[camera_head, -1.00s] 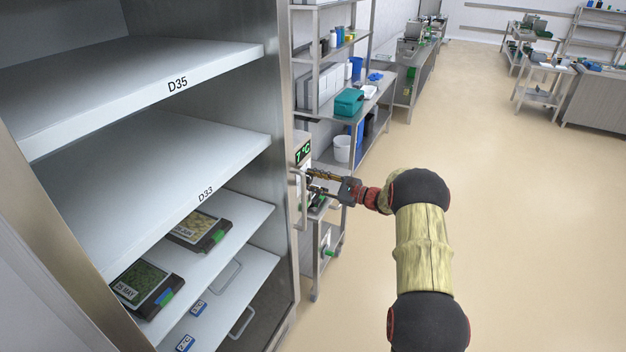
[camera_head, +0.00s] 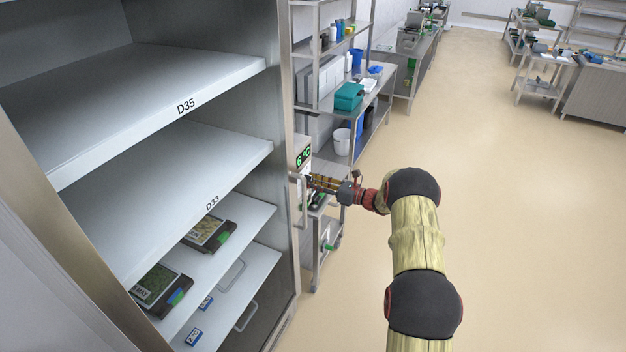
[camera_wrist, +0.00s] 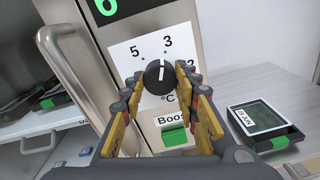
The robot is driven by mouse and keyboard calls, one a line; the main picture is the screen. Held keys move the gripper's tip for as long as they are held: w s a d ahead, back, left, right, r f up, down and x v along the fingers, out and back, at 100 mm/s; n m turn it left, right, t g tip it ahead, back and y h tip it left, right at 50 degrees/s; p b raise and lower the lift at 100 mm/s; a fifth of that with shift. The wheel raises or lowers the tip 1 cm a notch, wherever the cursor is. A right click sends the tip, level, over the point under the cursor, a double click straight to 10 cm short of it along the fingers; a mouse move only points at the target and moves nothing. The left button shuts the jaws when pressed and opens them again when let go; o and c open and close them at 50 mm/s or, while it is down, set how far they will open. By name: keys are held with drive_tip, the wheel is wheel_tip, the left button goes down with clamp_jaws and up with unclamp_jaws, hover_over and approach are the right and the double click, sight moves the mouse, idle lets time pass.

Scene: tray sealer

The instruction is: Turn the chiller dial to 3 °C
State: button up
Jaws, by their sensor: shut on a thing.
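The chiller dial (camera_wrist: 157,78) is a round black knob with a white pointer line, on a white panel marked 5 and 3. The pointer stands roughly upright, close to the 3 side. My gripper (camera_wrist: 160,83) is shut on the dial, a finger on each side of it. In the head view, my gripper (camera_head: 312,182) reaches the panel beside the chiller cabinet, and the dial is hidden there. The green display (camera_head: 304,156) above reads 6 °C; only part of the 6 shows in the wrist view (camera_wrist: 106,5).
A vertical door handle (camera_wrist: 88,75) stands close left of my gripper. A green button (camera_wrist: 175,137) labelled Boost sits below the dial. Chiller shelves (camera_head: 150,160) are at left, with dark trays (camera_head: 160,290). Open floor (camera_head: 520,220) lies to the right.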

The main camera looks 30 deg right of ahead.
drive_tip(key=shift+m, duration=0.5)
drive_tip(key=shift+p, duration=0.3)
drive_tip(key=o, duration=1.2)
drive_tip(key=shift+c, duration=0.2)
drive_tip(key=v, duration=1.2)
